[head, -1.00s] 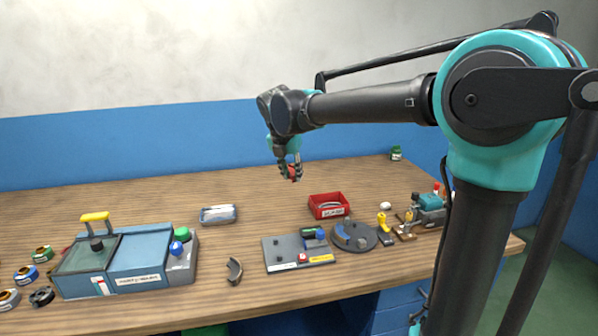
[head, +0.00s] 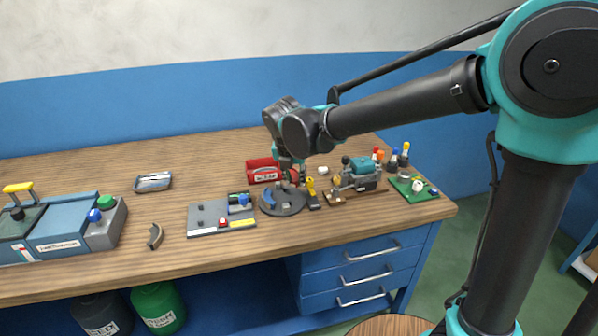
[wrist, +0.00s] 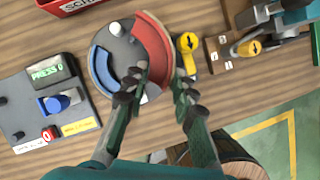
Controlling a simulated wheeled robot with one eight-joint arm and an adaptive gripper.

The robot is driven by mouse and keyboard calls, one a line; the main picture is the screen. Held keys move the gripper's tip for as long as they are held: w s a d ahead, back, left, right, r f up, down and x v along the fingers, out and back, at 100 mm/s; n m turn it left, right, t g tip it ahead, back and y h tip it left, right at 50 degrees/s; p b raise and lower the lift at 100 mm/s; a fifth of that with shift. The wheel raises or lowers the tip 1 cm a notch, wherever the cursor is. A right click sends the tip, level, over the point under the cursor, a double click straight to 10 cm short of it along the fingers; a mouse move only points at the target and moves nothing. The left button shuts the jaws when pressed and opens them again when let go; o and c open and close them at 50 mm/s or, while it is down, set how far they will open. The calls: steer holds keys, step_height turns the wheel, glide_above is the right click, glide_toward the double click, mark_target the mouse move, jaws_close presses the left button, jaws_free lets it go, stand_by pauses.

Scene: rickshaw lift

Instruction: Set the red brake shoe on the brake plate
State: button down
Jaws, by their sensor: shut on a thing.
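The red brake shoe (wrist: 154,45) is a curved red piece between the fingers of my gripper (wrist: 160,82), which is shut on it. In the wrist view it lies over the right side of the brake plate (wrist: 117,48), a round grey disc. The plate also shows in the head view (head: 283,209), with my gripper (head: 290,182) low over it. A blue shoe (wrist: 101,70) sits on the plate's left side. I cannot tell whether the red shoe touches the plate.
A grey panel (head: 208,220) with buttons and a display stands left of the plate. A yellow-handled tool (head: 311,188) is close on its right. A red bin (head: 262,165) is behind. A dark curved piece (head: 155,236) lies on the bench, with bare wood around it.

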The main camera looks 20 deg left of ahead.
mark_target(296, 201)
steer(key=shift+f, duration=2.95)
steer(key=shift+f, duration=0.45)
steer(key=c, duration=1.2)
jaws_free()
steer(key=shift+o, duration=0.4)
steer(key=o, duration=0.4)
steer(key=shift+c, duration=0.2)
steer(key=shift+r, duration=0.15)
steer(key=shift+r, duration=3.4)
